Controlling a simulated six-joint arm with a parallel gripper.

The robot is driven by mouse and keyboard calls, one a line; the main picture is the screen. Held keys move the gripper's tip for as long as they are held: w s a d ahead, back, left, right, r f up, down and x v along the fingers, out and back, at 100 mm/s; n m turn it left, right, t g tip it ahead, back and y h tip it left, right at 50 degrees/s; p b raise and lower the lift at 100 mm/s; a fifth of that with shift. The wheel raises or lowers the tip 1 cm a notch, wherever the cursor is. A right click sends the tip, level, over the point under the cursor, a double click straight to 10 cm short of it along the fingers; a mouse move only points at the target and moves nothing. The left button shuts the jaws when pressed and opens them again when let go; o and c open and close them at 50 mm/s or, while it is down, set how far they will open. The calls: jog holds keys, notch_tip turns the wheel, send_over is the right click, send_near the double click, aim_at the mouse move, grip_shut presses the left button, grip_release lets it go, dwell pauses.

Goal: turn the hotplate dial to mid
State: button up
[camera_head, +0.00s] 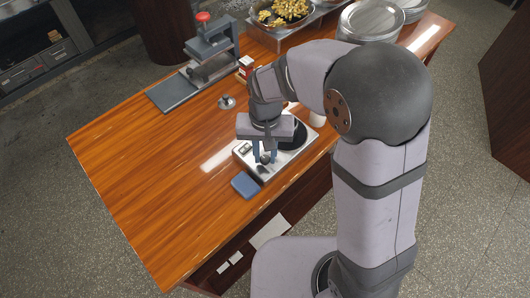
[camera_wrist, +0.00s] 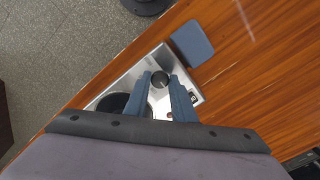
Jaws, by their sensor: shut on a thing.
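The hotplate (camera_head: 284,163) is a silver box with a round black plate (camera_head: 293,137), near the table's front edge. It also shows in the wrist view (camera_wrist: 128,77), partly hidden by my gripper. Its dark round dial (camera_head: 265,158) is at the end nearer the blue pad, and the dial shows between my fingertips in the wrist view (camera_wrist: 160,79). My gripper (camera_head: 264,153) points down with its blue fingers (camera_wrist: 161,78) on either side of the dial, shut on it. I cannot read the dial's pointer or marks.
A flat blue pad (camera_head: 246,184) lies beside the hotplate, near the table edge. A grey press (camera_head: 212,50), a small metal knobbed object (camera_head: 227,102), a food tray (camera_head: 283,14) and stacked plates (camera_head: 370,20) stand farther back. The table's left part (camera_head: 135,150) is clear.

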jog(key=m+p, duration=0.1)
jog(key=m, duration=0.4)
jog(key=shift+r+m, duration=0.1)
jog(key=shift+m, duration=0.3)
jog(key=m, duration=0.6)
jog(key=shift+w+p, duration=0.1)
jog(key=shift+p, duration=0.3)
jog(key=m, duration=0.5)
jog(key=shift+m+p, duration=0.3)
jog(key=shift+m, duration=0.1)
jog(key=m, duration=0.5)
jog(key=shift+m, duration=0.4)
jog(key=o, duration=1.1)
jog(key=shift+c, duration=0.2)
